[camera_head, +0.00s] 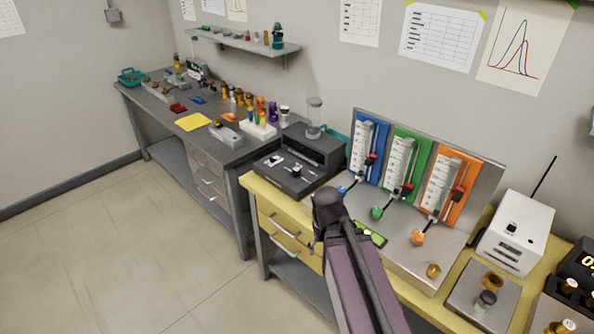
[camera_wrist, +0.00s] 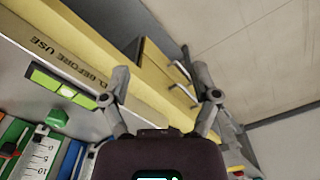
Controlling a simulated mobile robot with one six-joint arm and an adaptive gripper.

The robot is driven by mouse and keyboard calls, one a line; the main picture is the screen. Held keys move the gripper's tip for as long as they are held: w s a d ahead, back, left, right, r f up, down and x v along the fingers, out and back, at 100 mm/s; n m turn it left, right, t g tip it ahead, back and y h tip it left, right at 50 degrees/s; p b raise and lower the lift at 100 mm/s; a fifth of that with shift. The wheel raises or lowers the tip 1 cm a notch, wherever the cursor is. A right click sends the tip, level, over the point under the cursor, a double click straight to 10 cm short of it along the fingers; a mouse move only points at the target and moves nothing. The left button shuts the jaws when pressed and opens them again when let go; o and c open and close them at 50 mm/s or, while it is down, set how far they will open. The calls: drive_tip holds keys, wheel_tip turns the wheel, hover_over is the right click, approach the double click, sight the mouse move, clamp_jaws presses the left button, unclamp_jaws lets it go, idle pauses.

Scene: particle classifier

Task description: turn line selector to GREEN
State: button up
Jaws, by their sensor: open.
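A dark box (camera_head: 322,150) with a clear cylinder on top stands at the left end of the yellow bench. Its front ledge bears a small dark knob with a white mark (camera_head: 296,171), which may be the line selector; its setting is too small to read. Blue (camera_head: 358,150), green (camera_head: 402,160) and orange (camera_head: 448,190) scale panels stand to its right. The green panel (camera_wrist: 14,136) shows at the lower left of the wrist view. My gripper (camera_wrist: 160,72) is open and empty, with the yellow drawer fronts beyond its fingers. In the head view my arm's end is just below the box.
A green level (camera_head: 369,234) lies near the bench's front edge. A white box with an antenna (camera_head: 515,232) stands right. A grey bench (camera_head: 160,105) with several items stands left; the floor is clear.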

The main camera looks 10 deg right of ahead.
sight(297, 170)
drive_tip(key=w+r+n+p, duration=0.1)
drive_tip(key=w+r+p, duration=0.1)
drive_tip(key=w, duration=1.3)
drive_tip(key=w+r+n+p, duration=0.2)
drive_tip(key=w+r+p, duration=0.1)
drive_tip(key=w, duration=1.2)
drive_tip(key=w+r+n+p, duration=0.2)
drive_tip(key=w+r+p, duration=0.1)
drive_tip(key=w, duration=1.2)
drive_tip(key=shift+a+f, duration=0.1)
drive_tip(key=shift+f, duration=0.1)
wheel_tip(297, 170, down, 13)
drive_tip(key=b, duration=1.3)
drive_tip(key=shift+f+b, duration=0.2)
drive_tip(key=shift+b, duration=0.15)
drive_tip(key=shift+s, duration=0.1)
clamp_jaws()
